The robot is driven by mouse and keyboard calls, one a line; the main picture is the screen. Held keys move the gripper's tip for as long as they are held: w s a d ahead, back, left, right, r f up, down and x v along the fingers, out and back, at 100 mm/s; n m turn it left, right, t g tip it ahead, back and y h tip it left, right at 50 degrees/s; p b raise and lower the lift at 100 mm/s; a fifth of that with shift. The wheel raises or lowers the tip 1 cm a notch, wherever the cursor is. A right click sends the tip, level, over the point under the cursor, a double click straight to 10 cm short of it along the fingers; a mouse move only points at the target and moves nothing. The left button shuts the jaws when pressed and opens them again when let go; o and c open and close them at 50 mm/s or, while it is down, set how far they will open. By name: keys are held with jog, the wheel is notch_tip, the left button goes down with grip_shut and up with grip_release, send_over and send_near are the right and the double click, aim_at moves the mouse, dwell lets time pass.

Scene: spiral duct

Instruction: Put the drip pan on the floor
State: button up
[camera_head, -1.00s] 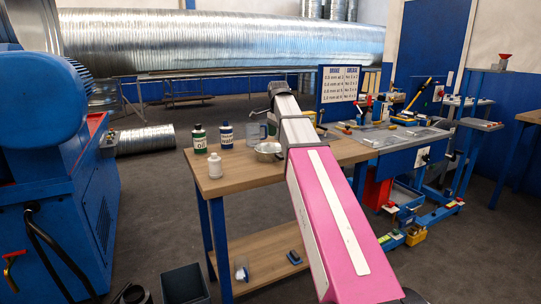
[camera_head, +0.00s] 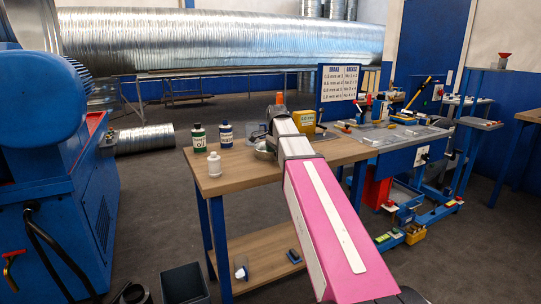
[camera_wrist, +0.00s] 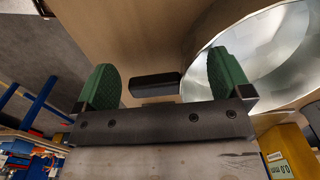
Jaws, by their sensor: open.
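The drip pan looks to be the round, shiny metal pan (camera_head: 264,154) on the wooden workbench, partly hidden behind my arm's end in the head view. In the wrist view the pan (camera_wrist: 270,60) fills the right side, cut off by the frame edge. My gripper (camera_wrist: 165,72) has its two green fingers spread, with nothing held. The right finger overlaps the pan's near-left part, and the pan's left rim shows between the fingers. I cannot tell whether they touch. In the head view the fingers are hidden by my arm's end.
A white bottle (camera_head: 214,165), a green-labelled bottle (camera_head: 199,134) and a blue one (camera_head: 225,134) stand left of the pan. A yellow box (camera_head: 304,120) stands behind. A dark bin (camera_head: 184,283) is on the floor, with open grey floor (camera_head: 155,210) left of the bench.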

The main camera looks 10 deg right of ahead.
jog(key=c, duration=1.6)
